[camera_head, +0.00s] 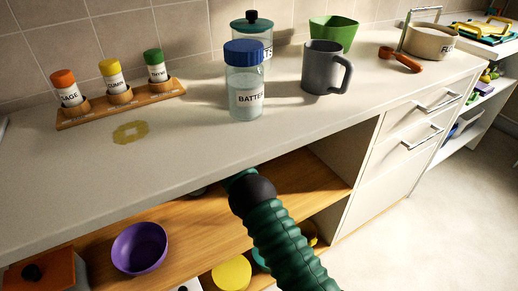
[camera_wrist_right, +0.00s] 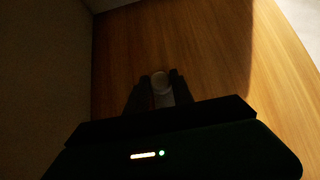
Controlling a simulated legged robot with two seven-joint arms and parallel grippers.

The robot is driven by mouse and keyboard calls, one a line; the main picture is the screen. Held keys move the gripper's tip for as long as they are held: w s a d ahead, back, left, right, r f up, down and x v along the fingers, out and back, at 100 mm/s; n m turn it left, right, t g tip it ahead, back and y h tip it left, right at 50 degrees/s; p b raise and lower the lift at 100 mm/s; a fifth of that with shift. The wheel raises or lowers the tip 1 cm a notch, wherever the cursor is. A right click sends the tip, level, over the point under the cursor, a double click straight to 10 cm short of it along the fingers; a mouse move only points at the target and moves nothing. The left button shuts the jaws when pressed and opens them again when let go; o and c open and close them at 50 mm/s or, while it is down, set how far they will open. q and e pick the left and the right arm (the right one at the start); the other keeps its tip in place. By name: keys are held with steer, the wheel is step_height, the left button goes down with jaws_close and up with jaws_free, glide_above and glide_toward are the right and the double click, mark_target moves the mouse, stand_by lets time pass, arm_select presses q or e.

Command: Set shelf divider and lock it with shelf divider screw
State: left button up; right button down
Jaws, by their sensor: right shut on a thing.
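My right arm comes in from the lower right of the head view and reaches under the counter, so its gripper is hidden there. In the right wrist view my right gripper (camera_wrist_right: 160,88) is shut on a small pale round-topped thing (camera_wrist_right: 160,80), which may be the shelf divider screw; the dim light leaves this unsure. The fingers are over a wooden shelf (camera_wrist_right: 215,50), beside a dark upright panel (camera_wrist_right: 45,70) on the left. I cannot tell whether that panel is the shelf divider or a cupboard wall. My left gripper is not in view.
The counter (camera_head: 190,135) overhangs the lower shelf (camera_head: 205,225). A purple bowl (camera_head: 139,247) and an orange box (camera_head: 45,272) are below on the left. On top stand a spice rack (camera_head: 120,104), a blue-lidded jar (camera_head: 245,85) and a grey mug (camera_head: 322,68).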

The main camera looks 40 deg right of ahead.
steer(key=shift+w+a+r, duration=0.15)
steer(key=shift+w, duration=0.05)
steer(key=c, duration=1.1)
jaws_free()
steer(key=shift+s, duration=0.15)
